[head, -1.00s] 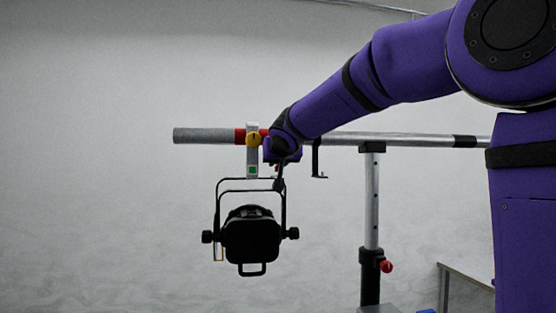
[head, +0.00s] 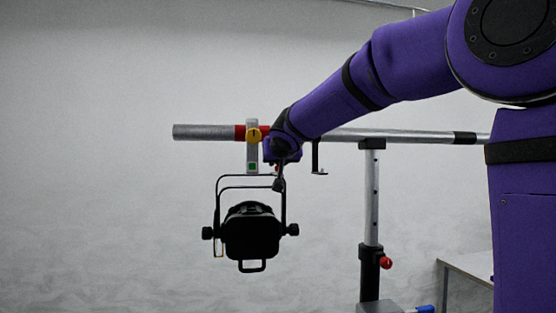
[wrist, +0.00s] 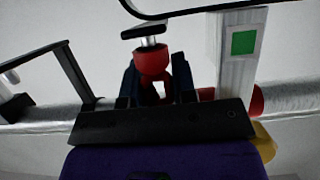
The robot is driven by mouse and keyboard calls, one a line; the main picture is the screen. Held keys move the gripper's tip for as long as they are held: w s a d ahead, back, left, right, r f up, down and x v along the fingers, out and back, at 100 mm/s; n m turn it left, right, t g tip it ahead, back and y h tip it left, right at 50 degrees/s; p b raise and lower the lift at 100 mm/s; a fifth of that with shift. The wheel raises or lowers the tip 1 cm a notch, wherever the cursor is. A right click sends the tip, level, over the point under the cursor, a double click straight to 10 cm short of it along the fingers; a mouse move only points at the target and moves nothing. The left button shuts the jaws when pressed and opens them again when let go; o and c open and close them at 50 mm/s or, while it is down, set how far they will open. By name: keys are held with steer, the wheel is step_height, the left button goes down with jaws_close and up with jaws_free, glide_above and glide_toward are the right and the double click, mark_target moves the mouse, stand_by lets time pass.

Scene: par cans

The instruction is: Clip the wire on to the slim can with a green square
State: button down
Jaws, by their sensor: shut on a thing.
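The slim can (head: 252,232), a black lamp in a black yoke, hangs from the bar by a pale clamp (head: 251,157) with a green square (head: 251,167). The green square also shows in the wrist view (wrist: 243,42), right of the fingers. My gripper (head: 280,166) is just right of the clamp, below the bar and above the yoke's right side. In the wrist view my gripper (wrist: 153,80) is shut on a red clip (wrist: 152,62), with a silver stem above it. I cannot make out the run of the wire.
The silver bar (head: 390,136) runs across, with a red band and a yellow knob (head: 253,134) at the clamp. A black hook-like bracket (head: 317,160) hangs right of my gripper. A stand (head: 372,215) holds the bar. Space left of the lamp is clear.

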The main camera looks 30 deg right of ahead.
steer(key=shift+f, duration=0.4)
stand_by(0.6)
steer(key=c, duration=0.8)
jaws_free()
steer(key=shift+c, duration=0.2)
steer(key=v, duration=1)
steer(key=shift+s, duration=0.4)
